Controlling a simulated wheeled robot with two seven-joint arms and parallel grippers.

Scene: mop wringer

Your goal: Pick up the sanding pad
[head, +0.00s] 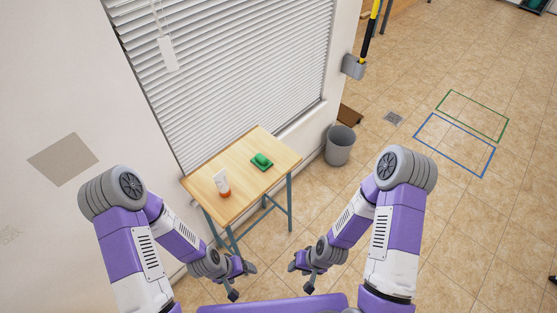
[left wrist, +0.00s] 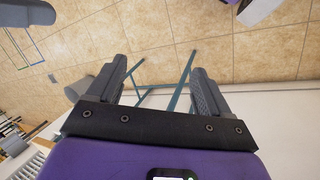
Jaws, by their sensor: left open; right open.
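A green rounded object (head: 262,159) lies on a flat dark green square (head: 256,167) on the small wooden table (head: 240,162). It looks like the sanding pad, but it is too small to be sure. My left gripper (head: 243,281) is open and empty, low in front of the table and well apart from the green object. In the left wrist view my left gripper (left wrist: 160,72) has its fingers spread, with table legs (left wrist: 180,80) showing beyond. My right gripper (head: 299,279) is open and empty, to the right of the left one and away from the table.
A white and orange bottle (head: 223,184) stands on the table's left part. A grey bin (head: 339,145) stands on the floor beyond the table. A window with blinds (head: 225,70) is behind. Tiled floor to the right is clear, with blue (head: 455,146) and green (head: 490,112) outlines.

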